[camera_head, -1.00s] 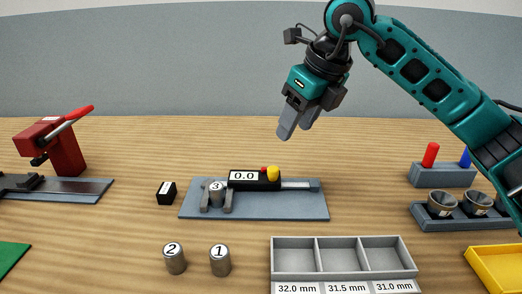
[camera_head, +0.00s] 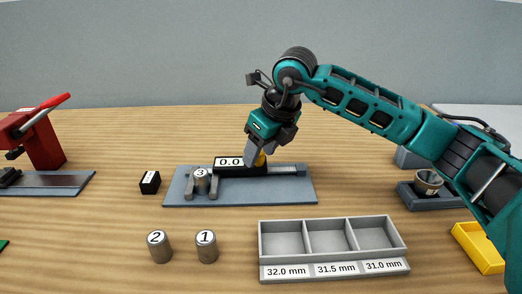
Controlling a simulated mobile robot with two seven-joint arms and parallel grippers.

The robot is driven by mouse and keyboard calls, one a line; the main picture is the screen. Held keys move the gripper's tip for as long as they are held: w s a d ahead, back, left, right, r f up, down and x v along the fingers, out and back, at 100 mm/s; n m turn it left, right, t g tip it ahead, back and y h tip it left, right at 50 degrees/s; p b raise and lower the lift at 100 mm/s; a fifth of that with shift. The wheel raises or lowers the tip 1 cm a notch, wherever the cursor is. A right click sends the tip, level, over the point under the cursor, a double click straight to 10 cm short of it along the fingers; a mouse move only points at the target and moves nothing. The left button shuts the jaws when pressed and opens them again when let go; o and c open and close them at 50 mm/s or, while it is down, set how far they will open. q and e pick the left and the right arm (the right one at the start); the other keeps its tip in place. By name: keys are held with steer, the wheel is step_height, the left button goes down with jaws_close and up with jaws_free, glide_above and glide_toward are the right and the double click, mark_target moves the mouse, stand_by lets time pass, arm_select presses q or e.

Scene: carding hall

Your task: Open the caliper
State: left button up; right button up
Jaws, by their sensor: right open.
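The caliper (camera_head: 225,171) lies on a blue-grey plate (camera_head: 250,193), its display reading 0.0. Its two grey jaws stand at the left, one on each side of a metal cylinder marked 3 (camera_head: 201,182). The yellow knob (camera_head: 261,160) on its slider is partly hidden behind my right gripper's fingers. My right gripper (camera_head: 253,157) is open and points down at the knob; whether it touches the knob I cannot tell. My left gripper is not in view.
Cylinders marked 2 (camera_head: 159,247) and 1 (camera_head: 206,247) stand in front. A three-part tray (camera_head: 330,253) labelled in millimetres is at front right. A small black block (camera_head: 150,182) sits left of the plate. A red press (camera_head: 42,142) stands far left, a yellow bin (camera_head: 474,250) far right.

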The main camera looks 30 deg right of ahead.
jaws_close()
stand_by(0.5)
steer(key=shift+d, duration=0.1)
